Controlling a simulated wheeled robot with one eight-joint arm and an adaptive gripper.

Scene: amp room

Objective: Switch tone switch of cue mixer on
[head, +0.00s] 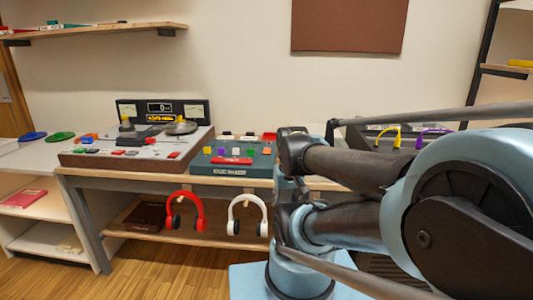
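A teal console (205,167) with a small label on its front stands on the long bench; it looks like the cue mixer, though the lettering is too small to read surely. Its top carries small coloured knobs, a wide red bar (232,161), and small black-and-white parts (227,136) along the back with a red piece (269,136). I cannot tell which part is the tone switch or how it is set. My arm fills the right side and covers the area just right of the console. My gripper's fingers do not show.
A grey tape machine (140,151) with reels and meters stands left of the console. Red headphones (186,203) and white headphones (247,203) hang below the bench's front edge. Yellow and purple cables (388,131) show behind my arm. Wooden floor (170,270) is clear at lower left.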

